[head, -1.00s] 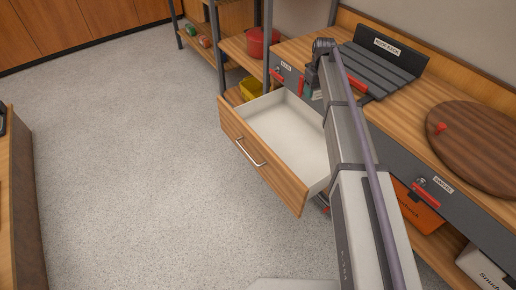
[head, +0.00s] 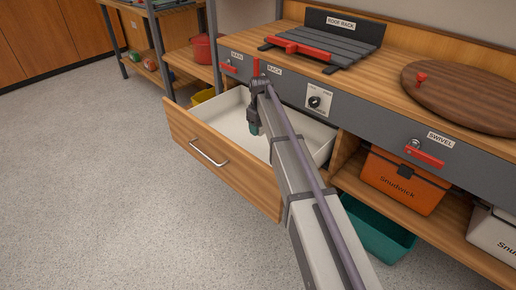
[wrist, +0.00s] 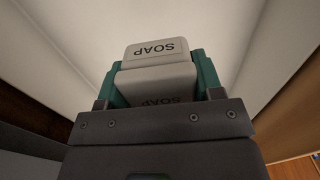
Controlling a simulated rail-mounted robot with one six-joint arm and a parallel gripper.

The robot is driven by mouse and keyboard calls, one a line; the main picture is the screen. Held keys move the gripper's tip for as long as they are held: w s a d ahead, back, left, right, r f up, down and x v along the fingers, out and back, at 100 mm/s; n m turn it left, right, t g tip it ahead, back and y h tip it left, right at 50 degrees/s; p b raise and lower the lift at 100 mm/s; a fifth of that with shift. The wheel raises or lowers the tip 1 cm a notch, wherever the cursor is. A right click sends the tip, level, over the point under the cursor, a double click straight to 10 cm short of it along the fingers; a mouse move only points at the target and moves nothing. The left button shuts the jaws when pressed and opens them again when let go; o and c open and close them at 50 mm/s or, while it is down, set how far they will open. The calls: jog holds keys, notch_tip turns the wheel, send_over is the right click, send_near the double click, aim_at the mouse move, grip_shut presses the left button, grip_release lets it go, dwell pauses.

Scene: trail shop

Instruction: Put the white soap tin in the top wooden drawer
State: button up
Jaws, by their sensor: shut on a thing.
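The white soap tin (wrist: 158,52) sits between the teal fingers of my gripper (wrist: 158,84) in the wrist view, its SOAP lettering upside down. My gripper is shut on it. In the head view my gripper (head: 254,129) points down over the open wooden drawer (head: 222,165), and the tin cannot be made out there. The drawer is pulled well out, with a wooden front, a metal handle and a pale interior. Its pale inside surfaces surround the tin in the wrist view. I cannot tell whether the tin touches the drawer floor.
A bench with a slatted roof rack (head: 325,55) and a round wooden swivel board (head: 465,95) stands behind and right of the drawer. An orange box (head: 402,183) and a teal bin (head: 375,232) are below it. The floor at left is clear.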

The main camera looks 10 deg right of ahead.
jog(key=shift+f+b, duration=2.55)
jog(key=shift+f, duration=0.95)
jog(key=o, duration=1)
jog(key=shift+c, duration=0.2)
jog(key=shift+r, duration=0.1)
notch_tip(320, 180, up, 14)
jog(key=p, duration=1.3)
jog(key=shift+f+p, duration=0.25)
jog(key=shift+p, duration=0.1)
jog(key=shift+f, duration=0.15)
